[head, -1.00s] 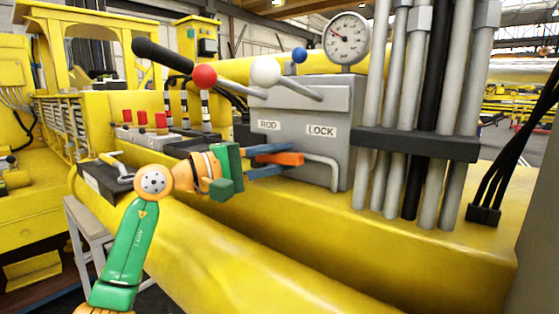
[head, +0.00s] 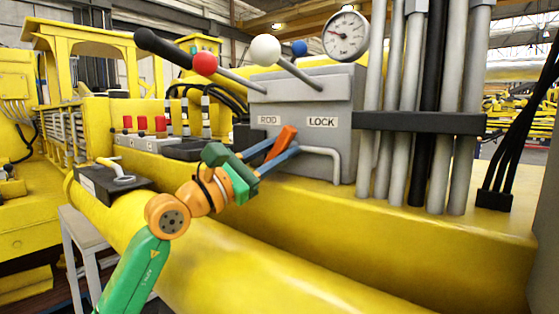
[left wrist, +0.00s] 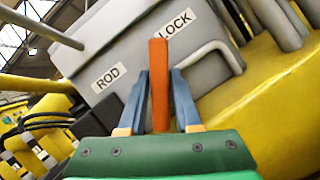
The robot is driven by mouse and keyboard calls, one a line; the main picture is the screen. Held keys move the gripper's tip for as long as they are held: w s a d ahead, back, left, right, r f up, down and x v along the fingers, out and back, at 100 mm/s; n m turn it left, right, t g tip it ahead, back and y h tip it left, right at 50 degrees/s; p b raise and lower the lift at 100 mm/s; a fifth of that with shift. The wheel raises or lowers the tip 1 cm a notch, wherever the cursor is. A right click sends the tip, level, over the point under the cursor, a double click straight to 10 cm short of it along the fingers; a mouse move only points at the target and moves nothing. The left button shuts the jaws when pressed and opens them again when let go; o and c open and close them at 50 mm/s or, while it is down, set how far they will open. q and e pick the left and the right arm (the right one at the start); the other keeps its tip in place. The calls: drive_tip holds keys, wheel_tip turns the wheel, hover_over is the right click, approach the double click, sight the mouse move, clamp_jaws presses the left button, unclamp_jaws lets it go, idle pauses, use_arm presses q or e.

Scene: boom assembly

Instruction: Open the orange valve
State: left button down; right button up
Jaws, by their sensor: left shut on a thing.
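The orange valve (head: 282,141) is a flat orange handle low on the front of the grey box (head: 302,100), below and between the ROD and LOCK labels. In the head view it is tilted, its upper end to the right. My left gripper (head: 276,153) has its two blue fingers on either side of the handle and is shut on it. In the left wrist view the handle (left wrist: 159,85) stands upright between the fingers (left wrist: 159,95). The lower end of the handle is partly hidden by the fingers. My right gripper is not in view.
Levers with a red knob (head: 205,64) and a white knob (head: 265,50) rise from the box. A bent grey pipe (head: 325,152) is just right of the valve. A gauge (head: 341,36) and vertical pipes (head: 400,120) stand further right. A yellow beam (head: 330,265) runs below.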

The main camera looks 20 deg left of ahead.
sight(274, 154)
use_arm(q)
drive_tip(key=n+b, duration=0.1)
drive_tip(key=n+t+y+b, duration=0.1)
drive_tip(key=n, duration=0.1)
drive_tip(key=n+b, duration=0.1)
drive_tip(key=n, duration=0.1)
drive_tip(key=shift+f+t+y, duration=0.25)
drive_tip(key=shift+t+y, duration=0.15)
drive_tip(key=shift+r+n+t+y+b, duration=0.1)
drive_tip(key=shift+n+t+y+b, duration=0.3)
drive_tip(key=shift+n, duration=0.6)
drive_tip(key=shift+r+n+t+y+b, duration=0.1)
drive_tip(key=shift+n+y+b, duration=0.5)
drive_tip(key=shift+n, duration=0.7)
drive_tip(key=c, duration=0.7)
unclamp_jaws()
drive_tip(key=b+v, duration=0.4)
drive_tip(key=v, duration=0.3)
